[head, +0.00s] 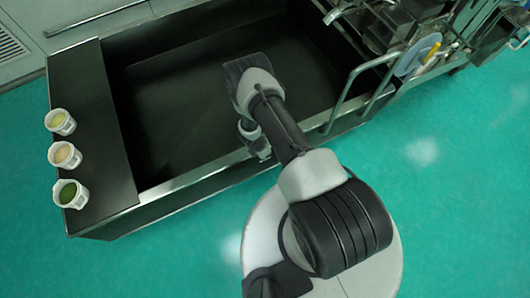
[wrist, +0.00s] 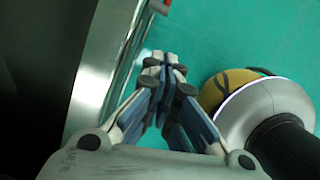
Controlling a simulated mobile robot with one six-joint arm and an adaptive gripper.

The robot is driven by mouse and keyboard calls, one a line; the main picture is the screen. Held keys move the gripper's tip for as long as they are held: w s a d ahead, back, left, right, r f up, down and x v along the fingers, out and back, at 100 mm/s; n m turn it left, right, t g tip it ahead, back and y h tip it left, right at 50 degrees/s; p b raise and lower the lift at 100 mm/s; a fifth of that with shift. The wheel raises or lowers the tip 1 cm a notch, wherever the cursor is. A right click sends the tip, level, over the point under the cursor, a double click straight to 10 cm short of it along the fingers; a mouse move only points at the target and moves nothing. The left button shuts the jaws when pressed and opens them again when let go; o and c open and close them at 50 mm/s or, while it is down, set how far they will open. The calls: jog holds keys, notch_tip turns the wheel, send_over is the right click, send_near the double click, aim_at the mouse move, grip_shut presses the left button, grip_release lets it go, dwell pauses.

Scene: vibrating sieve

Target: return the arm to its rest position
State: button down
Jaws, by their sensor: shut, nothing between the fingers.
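My gripper (wrist: 165,75) shows in the wrist view with its fingers together and nothing between them. It hangs over the green floor, just beside the metal edge of the dark basin. In the head view my arm rises from my round base, with its upper end over the basin's near side. Part of my wrist shows just beyond the basin's front rim; the fingertips are hidden there.
The wide black basin (head: 190,100) is empty where visible. Several things stand around it: three white cups (head: 65,155) on the left ledge, and a metal frame (head: 350,85) with equipment at the right. The green floor (head: 450,200) at the right is clear.

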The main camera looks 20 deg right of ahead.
dwell(0.4)
jog(key=w+d+r+m+t+h, duration=0.1)
jog(key=w+d+r+m, duration=0.2)
jog(key=r, duration=0.8)
jog(key=w+r+m+t+h, duration=0.1)
jog(key=w+r+m, duration=0.1)
jog(key=w+r, duration=0.65)
jog(key=w+d+r+m, duration=0.2)
jog(key=r+m, duration=0.1)
jog(key=r, duration=1)
jog(key=s+r+m, duration=0.2)
jog(key=s+r, duration=0.1)
jog(key=r, duration=0.6)
jog(key=s+r+m, duration=0.3)
jog(key=r, duration=0.6)
jog(key=s+a+r+m, duration=0.2)
jog(key=s+r+m, duration=0.1)
jog(key=s+r, duration=0.55)
jog(key=s+a+r+m+t+y, duration=0.1)
jog(key=s+a+r+m+y, duration=0.1)
jog(key=s, duration=0.6)
jog(key=s+a+r+m+t+y, duration=0.1)
jog(key=s+a+r+m+y, duration=0.1)
jog(key=s+a, duration=0.5)
jog(key=shift+s+r+m+y, duration=0.35)
jog(key=shift+s+r, duration=0.55)
jog(key=shift+s, duration=0.3)
